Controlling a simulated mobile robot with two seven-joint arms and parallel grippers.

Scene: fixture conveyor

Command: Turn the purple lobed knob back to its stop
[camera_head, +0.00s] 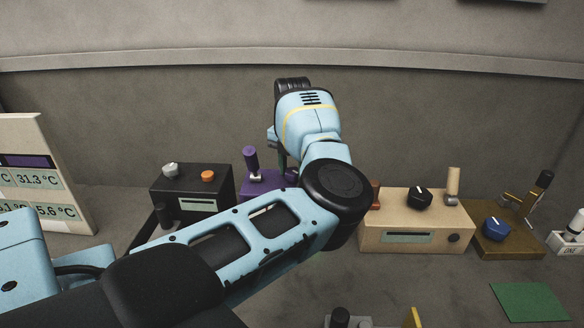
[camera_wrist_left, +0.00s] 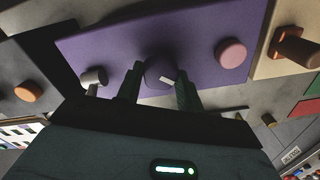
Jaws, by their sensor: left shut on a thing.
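The purple box (camera_head: 262,186) stands in the middle of the row, partly hidden behind my left arm. In the left wrist view the face of the purple box (camera_wrist_left: 110,48) shows close up. The purple lobed knob (camera_wrist_left: 158,68) sits on that face, with a small pale mark on its near side. My left gripper (camera_wrist_left: 160,80) has one dark finger on each side of the knob and is shut on it. My right gripper is not in view.
A round pink button (camera_wrist_left: 231,53) is beside the knob. A purple-topped lever (camera_head: 251,158) rises from the box's left part. A black box (camera_head: 190,190) stands left, a beige box (camera_head: 410,235) right, and a brown box (camera_head: 510,243) farther right.

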